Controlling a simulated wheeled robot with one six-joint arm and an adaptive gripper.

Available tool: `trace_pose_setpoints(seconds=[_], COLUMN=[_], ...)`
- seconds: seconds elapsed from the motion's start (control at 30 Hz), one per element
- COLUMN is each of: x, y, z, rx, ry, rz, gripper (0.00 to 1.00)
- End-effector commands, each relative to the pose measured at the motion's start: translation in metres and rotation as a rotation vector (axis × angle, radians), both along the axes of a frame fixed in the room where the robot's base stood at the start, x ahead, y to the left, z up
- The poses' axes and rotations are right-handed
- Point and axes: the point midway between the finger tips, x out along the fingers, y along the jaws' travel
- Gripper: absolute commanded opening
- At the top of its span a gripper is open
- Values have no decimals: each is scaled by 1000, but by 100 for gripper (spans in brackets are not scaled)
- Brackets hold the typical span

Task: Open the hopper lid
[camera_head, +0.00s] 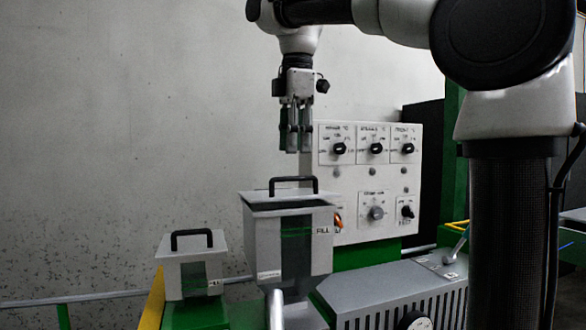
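The hopper (265,245) is a grey box with a green-tinted window and a "FILL" label, in the middle of the head camera view. Its lid (285,201) lies on top and carries a black bar handle (293,180). A dark band shows under the lid's front edge; I cannot tell if it is a gap. My gripper (296,151) points down above the handle, apart from it. Its fingers look close together, with nothing visible between them. I cannot tell if they are fully shut.
A smaller grey box (192,270) with a black handle stands at the lower left. A control panel (365,205) with several knobs stands behind the hopper on the right. A slotted grey housing (385,290) with a lever (458,246) is at the lower right. The space left of my gripper is clear.

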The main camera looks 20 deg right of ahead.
Motion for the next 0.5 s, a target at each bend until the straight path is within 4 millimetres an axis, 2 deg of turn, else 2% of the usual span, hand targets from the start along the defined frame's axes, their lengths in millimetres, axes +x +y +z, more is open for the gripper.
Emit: trace_pose_setpoints(seconds=[0.2,0.3,0.5], x=[3,5,6], y=[-1,0,0], z=[-38,-50,-61], rx=[-1,0,0], ry=[1,0,-1], rz=[-2,-3,-3], gripper=[32,32,32])
